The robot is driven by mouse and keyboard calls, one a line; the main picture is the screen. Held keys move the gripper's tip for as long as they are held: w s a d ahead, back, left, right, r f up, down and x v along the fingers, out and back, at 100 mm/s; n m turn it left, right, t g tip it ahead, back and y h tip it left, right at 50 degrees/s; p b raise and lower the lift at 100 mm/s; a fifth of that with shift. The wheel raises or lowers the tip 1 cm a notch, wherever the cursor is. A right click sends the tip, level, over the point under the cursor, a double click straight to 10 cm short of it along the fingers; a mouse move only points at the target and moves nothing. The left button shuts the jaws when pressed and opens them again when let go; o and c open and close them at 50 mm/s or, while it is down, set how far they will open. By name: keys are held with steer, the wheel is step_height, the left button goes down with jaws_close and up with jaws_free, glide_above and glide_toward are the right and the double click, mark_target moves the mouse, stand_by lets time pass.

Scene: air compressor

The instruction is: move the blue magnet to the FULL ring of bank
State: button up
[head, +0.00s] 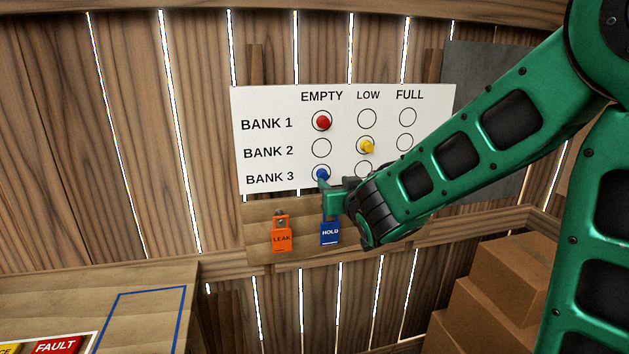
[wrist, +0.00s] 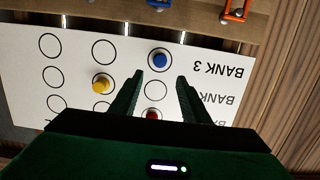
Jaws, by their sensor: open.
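The blue magnet (head: 321,174) sits in the EMPTY ring of the BANK 3 row on the white board (head: 270,100). It also shows in the wrist view (wrist: 160,60), where the board is upside down. My gripper (head: 327,187) is open and empty close to the blue magnet; in the wrist view its fingertips (wrist: 160,78) are spread to either side, just short of the magnet. The FULL ring of BANK 3 (wrist: 50,45) is empty in the wrist view; my arm hides it in the head view.
A red magnet (head: 323,122) is in BANK 1 EMPTY, and a yellow magnet (head: 367,146) in BANK 2 LOW. Below the board hang an orange LEAK padlock (head: 281,236) and a blue HOLD padlock (head: 330,233). Cardboard boxes (head: 495,285) stand lower right; a bench (head: 70,290) is lower left.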

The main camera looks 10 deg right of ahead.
mark_target(324, 178)
steer(key=w, duration=0.2)
steer(key=w+f, duration=0.1)
steer(key=w, duration=0.2)
steer(key=w+f, duration=0.1)
steer(key=w, duration=0.2)
steer(key=shift+w+f, duration=0.1)
steer(key=shift+f, duration=0.1)
steer(key=shift+w, duration=0.6)
steer(key=shift+c, duration=0.3)
steer(key=c, duration=0.9)
